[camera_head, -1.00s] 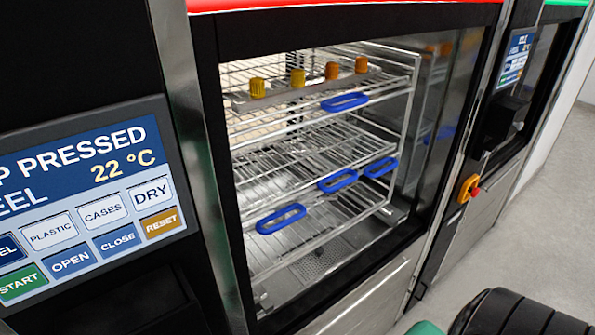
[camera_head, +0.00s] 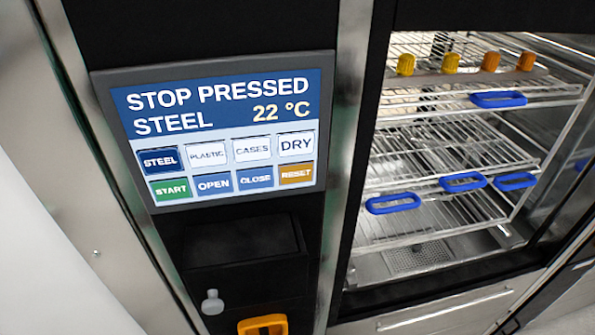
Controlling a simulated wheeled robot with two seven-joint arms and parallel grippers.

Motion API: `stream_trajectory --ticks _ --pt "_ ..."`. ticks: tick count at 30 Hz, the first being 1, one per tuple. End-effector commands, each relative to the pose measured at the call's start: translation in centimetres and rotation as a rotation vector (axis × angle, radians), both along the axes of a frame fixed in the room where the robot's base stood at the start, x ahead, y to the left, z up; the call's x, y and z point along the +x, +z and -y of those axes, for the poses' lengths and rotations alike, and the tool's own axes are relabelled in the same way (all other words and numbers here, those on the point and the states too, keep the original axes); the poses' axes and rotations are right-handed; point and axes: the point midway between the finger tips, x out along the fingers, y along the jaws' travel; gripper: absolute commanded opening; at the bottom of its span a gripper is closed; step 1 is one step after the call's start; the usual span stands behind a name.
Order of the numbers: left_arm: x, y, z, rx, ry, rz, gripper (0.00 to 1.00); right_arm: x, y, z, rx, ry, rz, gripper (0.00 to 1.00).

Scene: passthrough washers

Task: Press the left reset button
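The left washer's control panel (camera_head: 218,130) is in the left half of the head view. Its screen reads "STOP PRESSED", "STEEL" and "22 °C". The orange RESET button (camera_head: 296,174) is at the lower right of the screen, right of the blue CLOSE button (camera_head: 256,180) and below the white DRY button (camera_head: 296,145). Nothing covers the RESET button. Neither of my grippers is in view.
A black box (camera_head: 240,250) juts out below the panel, with a grey knob (camera_head: 212,302) and a yellow part (camera_head: 263,325) under it. To the right, the washer chamber shows wire racks (camera_head: 450,150) with blue handles (camera_head: 463,182) and several orange caps (camera_head: 406,64).

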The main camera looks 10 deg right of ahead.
Motion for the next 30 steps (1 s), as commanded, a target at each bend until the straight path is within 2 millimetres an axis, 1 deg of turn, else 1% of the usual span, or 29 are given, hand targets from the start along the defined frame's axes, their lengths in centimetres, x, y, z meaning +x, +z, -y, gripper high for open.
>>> stream_trajectory --ticks 3,4,8,9,30 --pt "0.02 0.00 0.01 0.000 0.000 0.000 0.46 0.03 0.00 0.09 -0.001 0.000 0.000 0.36" --pt "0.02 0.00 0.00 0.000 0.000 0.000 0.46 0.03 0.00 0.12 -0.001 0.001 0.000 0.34" --pt "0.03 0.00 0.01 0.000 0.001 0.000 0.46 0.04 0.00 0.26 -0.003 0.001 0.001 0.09" --pt "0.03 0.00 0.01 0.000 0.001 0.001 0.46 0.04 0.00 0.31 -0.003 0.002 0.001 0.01" --pt "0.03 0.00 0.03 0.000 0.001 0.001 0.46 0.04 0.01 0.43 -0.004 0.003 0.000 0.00"
